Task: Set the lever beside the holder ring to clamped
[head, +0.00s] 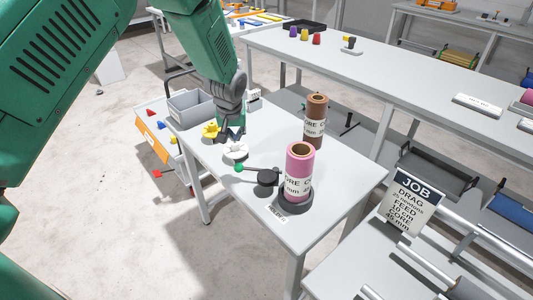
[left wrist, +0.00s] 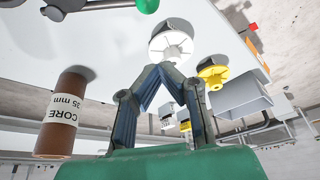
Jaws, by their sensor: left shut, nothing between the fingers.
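The lever (head: 257,169) has a green ball knob (head: 238,167) at its left end and meets a round black hub (head: 268,178) beside the holder ring (head: 297,207). The dark ring surrounds the foot of an upright pink roll (head: 299,165). A small label (head: 277,215) lies before it, too small to read. My left gripper (head: 233,138) is shut and empty, pointing down behind the white flanged piece (head: 236,151), apart from the lever. In the left wrist view its fingertips (left wrist: 158,68) meet below the white piece (left wrist: 171,46); the green knob (left wrist: 147,5) shows at the top edge.
An upright brown roll (head: 315,122) stands behind the pink one. A yellow piece (head: 211,131) and grey bin (head: 192,108) sit left of my gripper. A JOB sign (head: 413,200) stands at the right. The front left of the small table (head: 240,197) is clear.

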